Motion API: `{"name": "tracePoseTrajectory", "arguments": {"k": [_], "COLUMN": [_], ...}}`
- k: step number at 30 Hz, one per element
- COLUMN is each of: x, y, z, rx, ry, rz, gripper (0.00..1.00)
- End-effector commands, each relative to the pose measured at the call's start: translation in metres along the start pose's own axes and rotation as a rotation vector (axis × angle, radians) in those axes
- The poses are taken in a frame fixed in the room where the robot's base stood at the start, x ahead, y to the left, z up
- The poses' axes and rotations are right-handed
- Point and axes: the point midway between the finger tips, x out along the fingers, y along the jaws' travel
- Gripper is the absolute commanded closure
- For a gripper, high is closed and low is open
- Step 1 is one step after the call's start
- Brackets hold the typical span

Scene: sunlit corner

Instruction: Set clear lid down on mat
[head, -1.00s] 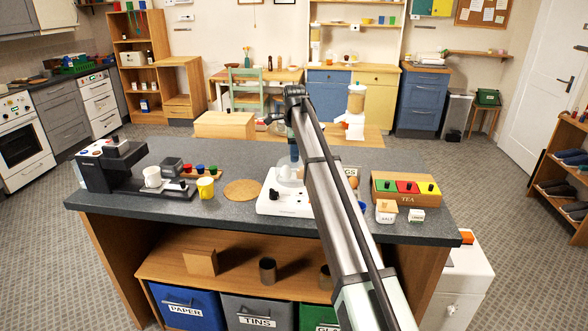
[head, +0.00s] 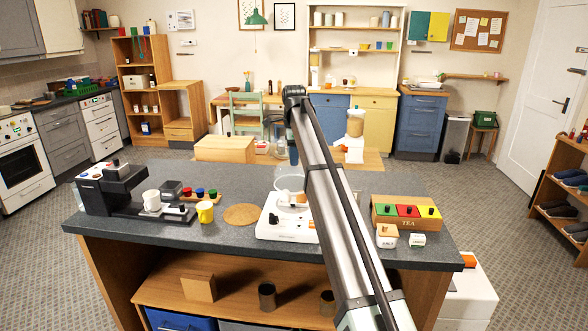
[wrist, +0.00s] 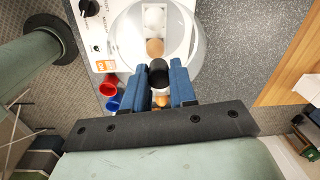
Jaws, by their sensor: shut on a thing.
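The clear lid (wrist: 188,38) is a see-through dome with a black knob (wrist: 158,72). My gripper (wrist: 164,88) is shut on that knob, a blue finger on each side. In the head view the lid (head: 289,183) hangs just above the white egg cooker (head: 272,226), left of my arm. The wrist view shows eggs (wrist: 155,47) through or below the lid. The mat (head: 241,214) is a round cork disc lying flat and bare on the grey counter, left of the cooker.
A yellow mug (head: 205,212) and a rack of small coloured cups stand left of the mat, beside a black coffee machine (head: 118,188). A tea box (head: 406,213) and two small white containers stand right of my arm. The counter behind the mat is clear.

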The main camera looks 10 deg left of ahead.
Motion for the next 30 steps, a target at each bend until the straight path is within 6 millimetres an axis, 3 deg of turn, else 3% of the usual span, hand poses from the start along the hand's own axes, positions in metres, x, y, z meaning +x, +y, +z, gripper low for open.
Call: {"name": "tracePoseTrajectory", "arguments": {"k": [3,7,15,21,25,30], "x": [-0.015,-0.017,0.007,0.024,0.030,0.029], "y": [-0.001,0.004,0.013,0.012,-0.003,-0.005], "z": [0.009,0.038,0.132,0.181,0.189,0.190], "rx": [-0.010,-0.041,-0.140,-0.171,-0.106,-0.026], "ry": [-0.001,-0.003,-0.009,-0.010,-0.007,-0.002], "rz": [0.000,0.001,0.003,0.003,0.003,0.004], "gripper": [1.00,1.00,1.00,1.00,1.00,1.00]}}
